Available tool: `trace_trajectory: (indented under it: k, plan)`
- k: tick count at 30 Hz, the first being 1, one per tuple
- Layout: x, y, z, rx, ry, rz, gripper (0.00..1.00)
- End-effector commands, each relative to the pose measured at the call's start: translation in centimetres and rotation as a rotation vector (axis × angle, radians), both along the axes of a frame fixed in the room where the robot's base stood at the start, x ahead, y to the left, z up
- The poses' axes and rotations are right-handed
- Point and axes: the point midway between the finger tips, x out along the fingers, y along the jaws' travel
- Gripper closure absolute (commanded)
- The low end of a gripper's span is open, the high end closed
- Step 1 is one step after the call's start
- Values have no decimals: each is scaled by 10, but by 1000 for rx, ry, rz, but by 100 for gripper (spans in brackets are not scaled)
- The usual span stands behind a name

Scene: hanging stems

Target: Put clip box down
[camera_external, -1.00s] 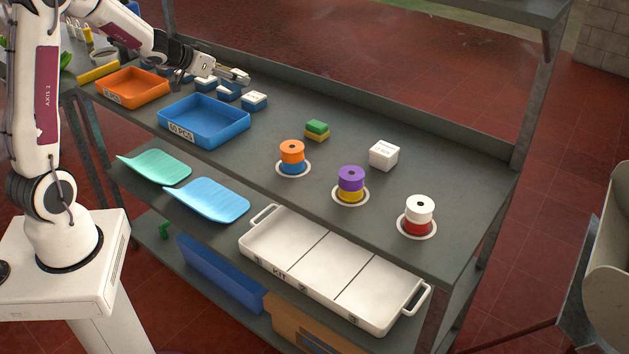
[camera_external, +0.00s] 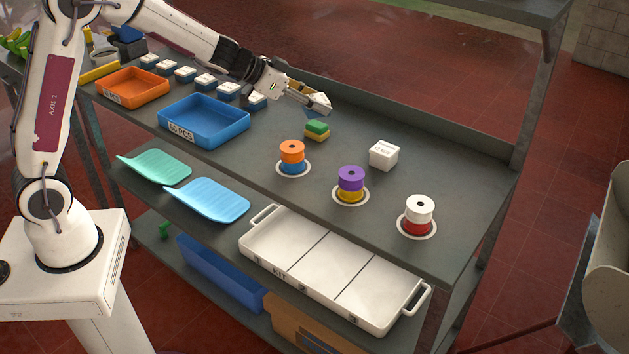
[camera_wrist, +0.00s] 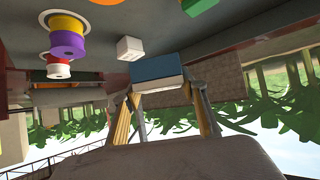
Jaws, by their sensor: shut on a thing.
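My gripper (camera_external: 308,100) is shut on a clip box (camera_external: 319,104), blue with a pale part. It holds the box above the bench, close over and behind a green and yellow block stack (camera_external: 317,130). In the wrist view, the clip box (camera_wrist: 158,70) spans the tips of my gripper (camera_wrist: 164,92), its blue and whitish faces showing. Several similar blue boxes with white tops (camera_external: 205,82) stand in a row on the bench, left of my gripper. Whether the held box is clear of the stack cannot be told exactly.
A blue tray (camera_external: 203,122) and orange tray (camera_external: 132,86) sit left. A white kit tray (camera_external: 330,268) lies lower in front. Mid-bench is partly free.

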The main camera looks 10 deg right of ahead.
Motion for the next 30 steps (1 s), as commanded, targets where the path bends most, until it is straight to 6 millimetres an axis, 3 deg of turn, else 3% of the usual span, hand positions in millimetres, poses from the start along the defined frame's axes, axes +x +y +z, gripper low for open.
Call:
trace_trajectory:
  k: [6, 15, 30]
  plan:
    - [-68, -32, -9, 1, 1, -128, 82]
    - [-166, -58, -26, 1, 1, -310, 82]
    - [-333, -66, -59, 1, 2, -625, 82]
